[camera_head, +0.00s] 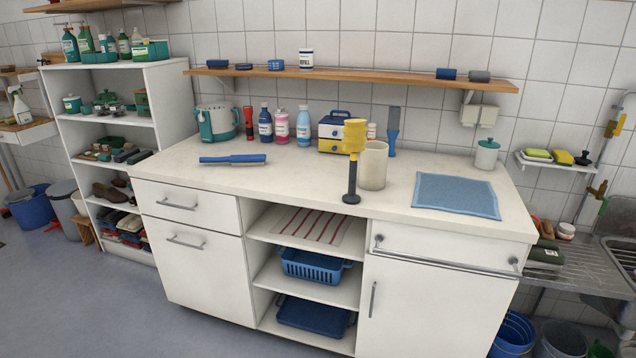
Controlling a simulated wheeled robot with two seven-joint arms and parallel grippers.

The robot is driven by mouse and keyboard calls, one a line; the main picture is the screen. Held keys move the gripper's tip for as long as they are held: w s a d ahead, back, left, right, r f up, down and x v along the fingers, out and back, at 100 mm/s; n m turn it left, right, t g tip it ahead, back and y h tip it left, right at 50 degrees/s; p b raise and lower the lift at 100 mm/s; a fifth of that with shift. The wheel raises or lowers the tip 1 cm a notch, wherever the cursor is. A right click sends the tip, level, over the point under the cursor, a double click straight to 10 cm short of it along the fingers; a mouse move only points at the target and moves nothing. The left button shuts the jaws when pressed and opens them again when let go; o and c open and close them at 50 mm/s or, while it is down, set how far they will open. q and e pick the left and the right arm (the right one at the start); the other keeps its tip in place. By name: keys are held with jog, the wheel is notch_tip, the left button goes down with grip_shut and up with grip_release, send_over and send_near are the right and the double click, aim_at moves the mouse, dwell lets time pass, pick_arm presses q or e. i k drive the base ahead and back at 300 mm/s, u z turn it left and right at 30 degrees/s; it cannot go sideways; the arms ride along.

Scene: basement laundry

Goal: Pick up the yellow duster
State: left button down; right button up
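A yellow-headed object with a dark handle, which looks like the yellow duster (354,137), stands upright on the white counter (300,182) with its head up. Its dark lower end meets the counter near the front edge. It stands just in front of and left of a beige cup (374,165), overlapping it in the picture; I cannot tell if they touch. Neither of my grippers is in view.
A blue cloth (456,195) lies on the counter to the right, and a blue brush-like tool (233,160) to the left. Bottles and a yellow-and-blue box (335,131) stand behind. A wooden shelf (390,77) hangs above. The front counter left of the duster is clear.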

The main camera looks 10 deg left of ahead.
aim_at(351, 197)
jog(key=u, duration=0.55)
jog(key=i, duration=0.95)
jog(key=u, duration=0.05)
